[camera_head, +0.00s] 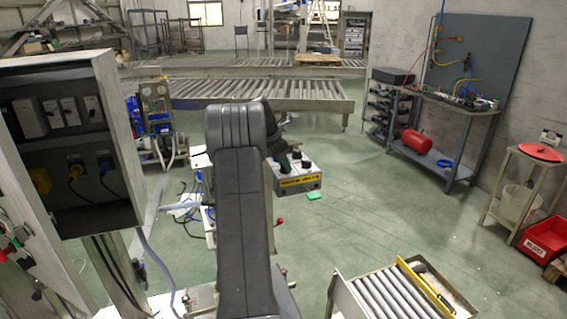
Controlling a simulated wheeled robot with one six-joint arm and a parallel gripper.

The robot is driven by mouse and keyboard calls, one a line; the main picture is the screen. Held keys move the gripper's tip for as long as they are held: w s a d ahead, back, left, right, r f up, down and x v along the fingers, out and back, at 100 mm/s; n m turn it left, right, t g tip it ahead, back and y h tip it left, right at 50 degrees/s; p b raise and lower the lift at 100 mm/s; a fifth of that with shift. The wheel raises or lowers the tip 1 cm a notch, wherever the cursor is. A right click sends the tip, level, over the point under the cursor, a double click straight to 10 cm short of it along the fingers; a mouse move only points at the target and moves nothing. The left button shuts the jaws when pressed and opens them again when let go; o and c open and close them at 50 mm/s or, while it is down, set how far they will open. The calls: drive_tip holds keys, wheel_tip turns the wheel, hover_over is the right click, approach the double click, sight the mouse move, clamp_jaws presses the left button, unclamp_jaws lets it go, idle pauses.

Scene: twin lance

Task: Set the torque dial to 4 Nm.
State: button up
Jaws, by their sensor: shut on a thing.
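A small grey control box (283,185) with a yellow label strip on its front stands just right of my arm, near the middle of the picture. Dark round knobs (293,180) show on its top. Which one is the torque dial, and its marks and setting, are too small to read. My gripper (284,161) reaches down at the box's back left, partly hidden behind my own arm. It is shut on a dark knob there; the fingertips and the contact are hard to make out.
An open electrical cabinet (128,150) stands close on the left. A roller conveyor piece (375,300) lies at the front right. A workbench (455,103) with a red cylinder (416,141) below stands at the right wall. A small green item (314,196) is near the box. The floor right of the box is clear.

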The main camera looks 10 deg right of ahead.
drive_tip(key=m+g, duration=0.1)
drive_tip(key=m, duration=0.1)
drive_tip(key=m+g, duration=0.1)
drive_tip(key=m, duration=0.2)
drive_tip(key=shift+w, duration=0.2)
drive_tip(key=shift+w+m+g, duration=0.1)
drive_tip(key=shift+m+g, duration=0.7)
drive_tip(key=shift+m, duration=1.4)
drive_tip(key=o, duration=1)
